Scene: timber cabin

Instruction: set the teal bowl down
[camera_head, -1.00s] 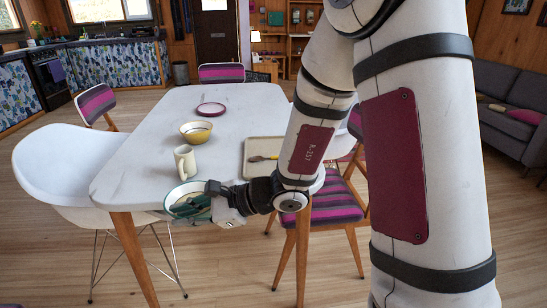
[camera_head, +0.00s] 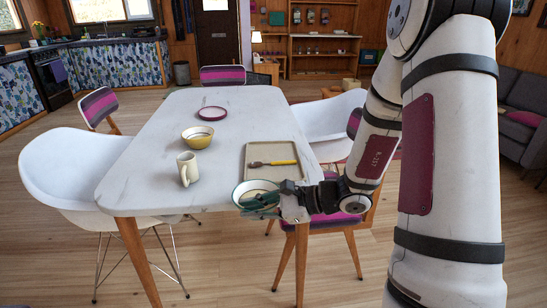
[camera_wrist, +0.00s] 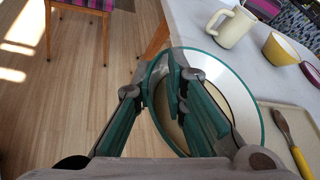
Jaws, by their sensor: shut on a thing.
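The teal bowl (camera_head: 248,188) has a teal rim and a pale inside. It is at the near edge of the white table (camera_head: 150,190), just in front of the tray. My gripper (camera_head: 277,197) is shut on its near right rim. In the wrist view the bowl (camera_wrist: 232,82) is seen from above, and my fingers (camera_wrist: 172,95) pinch its wall at the left. Part of the bowl is hidden behind my fingers. I cannot tell whether its base touches the table.
Clear tabletop lies between mug and tray.

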